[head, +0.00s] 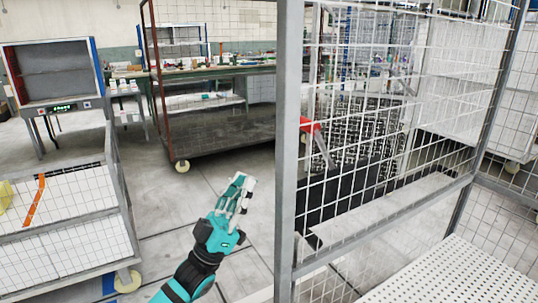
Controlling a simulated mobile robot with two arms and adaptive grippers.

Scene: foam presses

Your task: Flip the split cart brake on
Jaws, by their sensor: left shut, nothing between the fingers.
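My left gripper (237,190) reaches up from the bottom of the head view. Its fingers are shut and empty, above bare floor, left of a tall grey post. That post belongs to a wire-mesh cart (286,140) filling the right of the view. Behind its mesh is a red part with a grey bar (318,145); I cannot tell whether it is a brake lever. I cannot tell which cart is the split cart, and no brake is clearly seen. My right gripper is not in view.
A mesh cart (124,205) with white panels and a yellow caster stands at left. A rust-red framed cart (225,136) stands behind, near a workbench. A grey cabinet with a green display (62,107) is at far left. Floor between the carts is clear.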

